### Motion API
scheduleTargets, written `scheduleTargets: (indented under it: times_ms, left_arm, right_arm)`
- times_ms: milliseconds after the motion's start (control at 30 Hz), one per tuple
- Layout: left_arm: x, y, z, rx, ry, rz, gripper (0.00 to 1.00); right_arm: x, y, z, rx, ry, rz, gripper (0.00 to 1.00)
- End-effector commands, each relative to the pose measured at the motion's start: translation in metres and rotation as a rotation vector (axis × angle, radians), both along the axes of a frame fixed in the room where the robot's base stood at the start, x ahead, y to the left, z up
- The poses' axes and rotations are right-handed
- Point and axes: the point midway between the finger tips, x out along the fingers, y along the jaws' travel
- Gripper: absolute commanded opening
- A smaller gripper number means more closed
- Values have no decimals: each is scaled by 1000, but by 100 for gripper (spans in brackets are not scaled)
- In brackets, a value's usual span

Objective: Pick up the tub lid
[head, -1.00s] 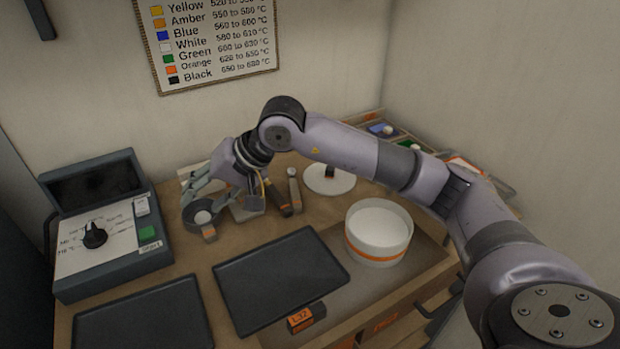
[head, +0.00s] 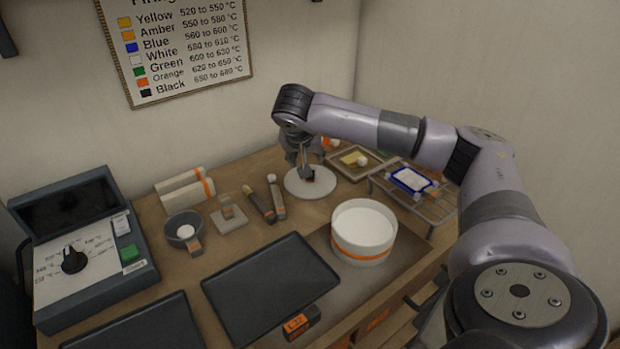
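The tub lid (head: 324,187) is a flat white disc lying on the table behind the tub, with a small dark handle at its middle. The white tub (head: 363,249) with an orange band stands in front of it, to the right, filled with white material. My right gripper (head: 305,172) points down over the lid, its fingertips at the handle. Its fingers are small and partly hidden, so I cannot tell whether they are open or shut on the handle. The lid looks flat on the table. My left gripper is not in view.
Dark trays (head: 270,285) lie at the front. Left of the lid are brushes (head: 276,195), a small stand (head: 229,214), a grey bowl (head: 184,228) and white rolls (head: 185,188). A wire rack (head: 425,205) and a shallow tray (head: 363,161) are right of the lid. A kiln controller (head: 85,255) stands far left.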

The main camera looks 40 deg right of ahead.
Motion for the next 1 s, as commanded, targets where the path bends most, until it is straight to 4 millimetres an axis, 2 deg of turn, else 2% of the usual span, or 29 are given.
scheduleTargets:
  times_ms: [100, 367, 633, 933, 1000]
  left_arm:
    - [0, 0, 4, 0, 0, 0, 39]
    - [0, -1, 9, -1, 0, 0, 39]
    - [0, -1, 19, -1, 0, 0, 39]
    - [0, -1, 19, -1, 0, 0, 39]
    - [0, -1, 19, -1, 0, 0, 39]
  right_arm:
    - [6, -7, -15, 1, 2, 0, 43]
    - [10, -15, -31, 0, 3, 1, 43]
    - [19, -29, -65, 2, 2, 1, 43]
    - [21, -31, -70, 1, 0, 3, 43]
    - [21, -31, -70, 1, 0, 3, 39]
